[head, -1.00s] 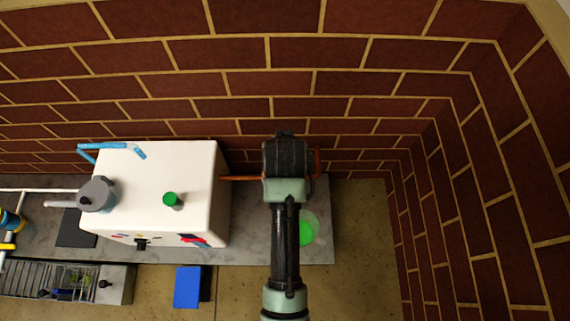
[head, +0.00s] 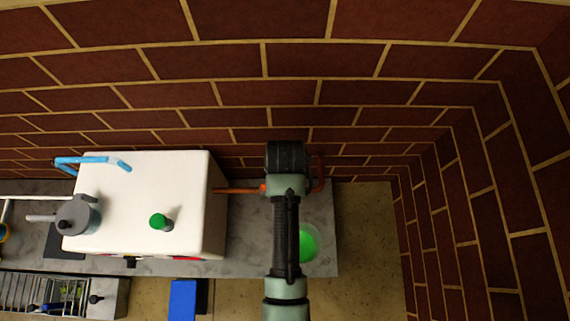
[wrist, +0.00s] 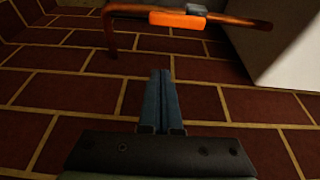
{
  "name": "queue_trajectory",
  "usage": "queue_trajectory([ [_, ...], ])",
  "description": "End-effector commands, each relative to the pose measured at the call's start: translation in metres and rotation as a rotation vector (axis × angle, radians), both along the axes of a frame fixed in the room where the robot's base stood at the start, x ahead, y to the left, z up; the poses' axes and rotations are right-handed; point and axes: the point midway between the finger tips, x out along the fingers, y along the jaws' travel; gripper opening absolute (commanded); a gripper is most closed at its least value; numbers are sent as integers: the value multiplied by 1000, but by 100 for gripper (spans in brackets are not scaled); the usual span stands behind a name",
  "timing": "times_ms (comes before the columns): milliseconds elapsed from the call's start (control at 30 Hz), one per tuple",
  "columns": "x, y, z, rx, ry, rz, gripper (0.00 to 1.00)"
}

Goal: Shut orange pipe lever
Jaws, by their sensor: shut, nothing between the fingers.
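The orange pipe lever (wrist: 177,19) lies along the copper-coloured pipe (wrist: 240,21) at the top of the wrist view, with a grey fitting beside it. In the head view the pipe (head: 235,190) runs from the white box (head: 190,205) to the right, and my arm hides most of the lever. My gripper (wrist: 160,72) is shut and empty, its fingertips apart from the lever and pointing toward the brick wall. In the head view my arm hides the fingers.
The white box has a green knob (head: 161,221) on top and a blue pipe (head: 95,161) behind. A grey pot (head: 78,214) stands at its left. A green round thing (head: 308,243) sits on the grey counter (head: 240,255). Brick walls (head: 360,90) close the back and right.

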Motion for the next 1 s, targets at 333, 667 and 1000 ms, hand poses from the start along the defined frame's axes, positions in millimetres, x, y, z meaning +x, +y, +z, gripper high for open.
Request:
queue_trajectory([
  [333,14,0,-45,0,1,0,0],
  [667,29,0,-98,0,1,0,0],
  [1000,-7,0,-93,0,-1,0,0],
])
